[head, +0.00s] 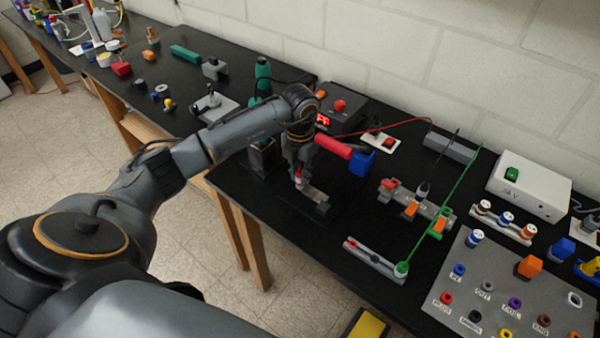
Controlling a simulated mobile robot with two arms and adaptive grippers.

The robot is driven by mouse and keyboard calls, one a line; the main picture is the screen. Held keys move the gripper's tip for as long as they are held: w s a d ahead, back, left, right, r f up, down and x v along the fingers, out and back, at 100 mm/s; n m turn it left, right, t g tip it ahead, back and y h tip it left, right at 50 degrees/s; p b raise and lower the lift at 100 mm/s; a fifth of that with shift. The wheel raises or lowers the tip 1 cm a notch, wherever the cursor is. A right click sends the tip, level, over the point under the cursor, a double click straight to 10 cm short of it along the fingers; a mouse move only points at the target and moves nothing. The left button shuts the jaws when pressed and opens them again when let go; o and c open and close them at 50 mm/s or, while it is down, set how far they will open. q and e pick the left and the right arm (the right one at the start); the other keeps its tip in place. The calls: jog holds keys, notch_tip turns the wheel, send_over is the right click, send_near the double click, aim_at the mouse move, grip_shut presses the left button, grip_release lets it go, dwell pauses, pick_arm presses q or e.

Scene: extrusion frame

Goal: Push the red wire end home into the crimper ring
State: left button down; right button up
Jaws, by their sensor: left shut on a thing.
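My left gripper (299,183) points down over the near part of the middle black bench. A grey metal block or stand (316,197) is just right of and below the fingertips. A thick red bar (333,147) with a blue block (362,163) at its right end lies beside the gripper. I cannot make out the crimper ring or whether the wire end touches it. My right gripper is not in view.
A black supply box with a red knob (340,105) stands behind the wrist. A thin red lead (405,123) runs right from it. Clamps, a green rod (455,195) and a grey panel of coloured sockets (500,290) fill the right side. Bare black bench (275,215) shows in front of the gripper.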

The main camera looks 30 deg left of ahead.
pick_arm(q)
jog(key=shift+f, duration=0.3)
jog(key=c, duration=1.1)
grip_release()
notch_tip(320, 180, up, 12)
jog(key=shift+r, duration=0.1)
